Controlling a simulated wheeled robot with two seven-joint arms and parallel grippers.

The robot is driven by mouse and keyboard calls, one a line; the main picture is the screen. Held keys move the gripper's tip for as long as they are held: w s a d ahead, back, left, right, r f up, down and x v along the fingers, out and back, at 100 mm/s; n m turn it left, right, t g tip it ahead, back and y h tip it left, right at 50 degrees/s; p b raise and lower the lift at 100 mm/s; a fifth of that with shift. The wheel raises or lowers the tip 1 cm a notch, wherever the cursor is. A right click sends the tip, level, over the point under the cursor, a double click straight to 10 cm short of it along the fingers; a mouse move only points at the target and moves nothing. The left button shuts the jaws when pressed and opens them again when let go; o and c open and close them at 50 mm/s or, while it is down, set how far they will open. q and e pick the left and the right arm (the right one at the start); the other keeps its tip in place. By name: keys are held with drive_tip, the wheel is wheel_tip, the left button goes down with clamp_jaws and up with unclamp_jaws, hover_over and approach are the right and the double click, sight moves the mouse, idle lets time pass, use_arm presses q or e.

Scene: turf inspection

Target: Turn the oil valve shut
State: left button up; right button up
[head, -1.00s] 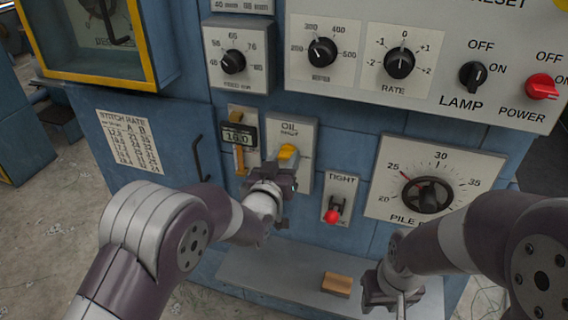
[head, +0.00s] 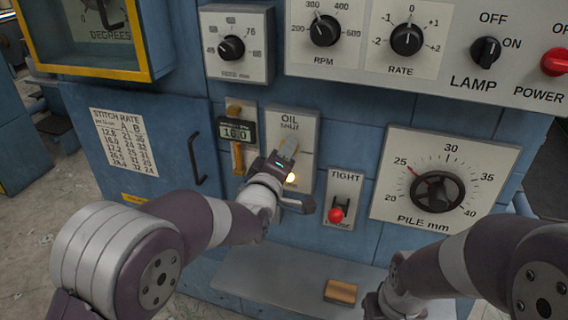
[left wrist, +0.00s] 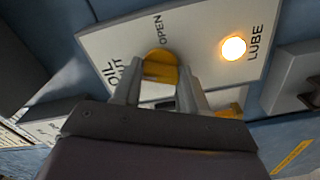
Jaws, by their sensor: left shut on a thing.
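The oil valve's yellow handle (head: 290,143) sits on a pale plate (head: 306,126) marked OIL and SHUT, in the middle of the blue machine front. My left gripper (head: 284,160) is at the handle and covers part of it. In the left wrist view the two fingers are shut on the yellow handle (left wrist: 160,66), one on each side. OPEN and part of OIL SHUT can be read on the plate there. The handle's exact angle is hard to tell. My right gripper (head: 378,305) is low at the bottom edge, its fingers unclear.
A lit lamp (left wrist: 234,48) marked LUBE is beside the handle. A counter (head: 237,134) reading 16.0 is to the left. A red-knobbed lever (head: 336,214) and the pile dial (head: 437,191) are to the right. A wooden block (head: 340,292) lies on the ledge below.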

use_arm(q)
drive_tip(key=n+b, duration=0.3)
drive_tip(key=n, duration=0.1)
drive_tip(key=shift+f+n, duration=0.1)
drive_tip(key=shift+n, duration=0.3)
idle(0.4)
drive_tip(key=o, duration=1.1)
drive_tip(key=shift+c, duration=0.2)
drive_tip(key=shift+s, duration=0.1)
drive_tip(key=p+v, duration=0.1)
drive_tip(key=v, duration=1.1)
drive_tip(key=shift+s, duration=0.25)
